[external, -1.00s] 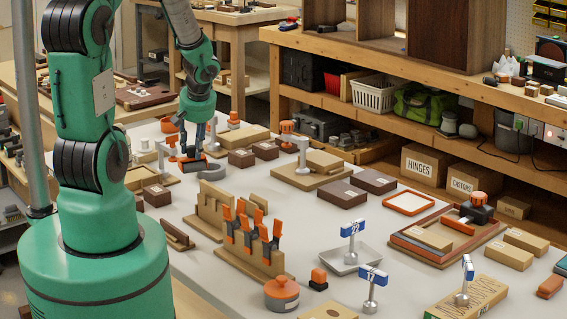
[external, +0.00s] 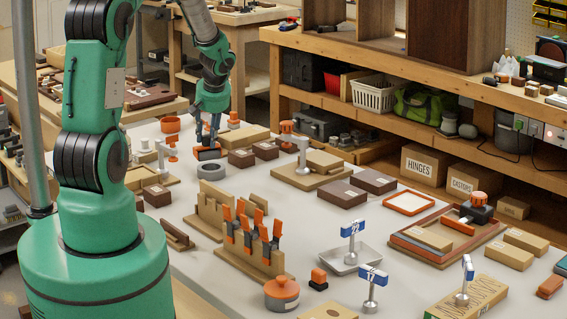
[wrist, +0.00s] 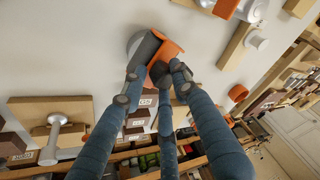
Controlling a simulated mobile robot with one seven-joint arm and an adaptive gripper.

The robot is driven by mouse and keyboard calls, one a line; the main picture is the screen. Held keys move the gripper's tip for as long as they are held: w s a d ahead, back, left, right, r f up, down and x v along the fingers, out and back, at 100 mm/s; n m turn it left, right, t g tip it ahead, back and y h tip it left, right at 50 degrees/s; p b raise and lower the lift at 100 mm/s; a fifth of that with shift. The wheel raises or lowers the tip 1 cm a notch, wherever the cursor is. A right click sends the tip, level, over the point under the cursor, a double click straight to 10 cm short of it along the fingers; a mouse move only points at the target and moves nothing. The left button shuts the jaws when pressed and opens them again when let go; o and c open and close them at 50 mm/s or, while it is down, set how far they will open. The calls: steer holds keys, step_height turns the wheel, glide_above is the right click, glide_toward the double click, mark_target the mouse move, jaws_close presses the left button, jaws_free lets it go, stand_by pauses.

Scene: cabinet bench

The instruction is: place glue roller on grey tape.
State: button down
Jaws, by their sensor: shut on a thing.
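The glue roller, orange and dark grey, is held in my gripper (external: 209,140) and shows in the external view (external: 208,154). The grey tape (external: 212,172) is a ring lying flat on the table, just below the roller in the picture. In the wrist view my blue-grey fingers (wrist: 158,75) close on the orange part of the glue roller (wrist: 172,47); its dark grey part points left. Behind it a pale edge of the grey tape (wrist: 133,40) shows, mostly hidden by the roller. I cannot tell whether roller and tape touch.
Dark brown boxes (external: 241,158) and a tan box (external: 243,136) stand close on the right. A notched wooden rack (external: 217,213) stands in front of the tape. Bare table lies right of the tape.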

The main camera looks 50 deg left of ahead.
steer(key=shift+w+a+f, duration=0.1)
steer(key=shift+w+a, duration=0.8)
steer(key=shift+w, duration=0.3)
steer(key=shift+f+b, duration=0.4)
steer(key=shift+f, duration=1.4)
steer(key=shift+d+f+b, duration=0.1)
steer(key=shift+f+b, duration=0.35)
steer(key=shift+b, duration=0.1)
steer(key=c, duration=1.3)
jaws_free()
steer(key=shift+c, duration=0.2)
steer(key=shift+r+p, duration=0.3)
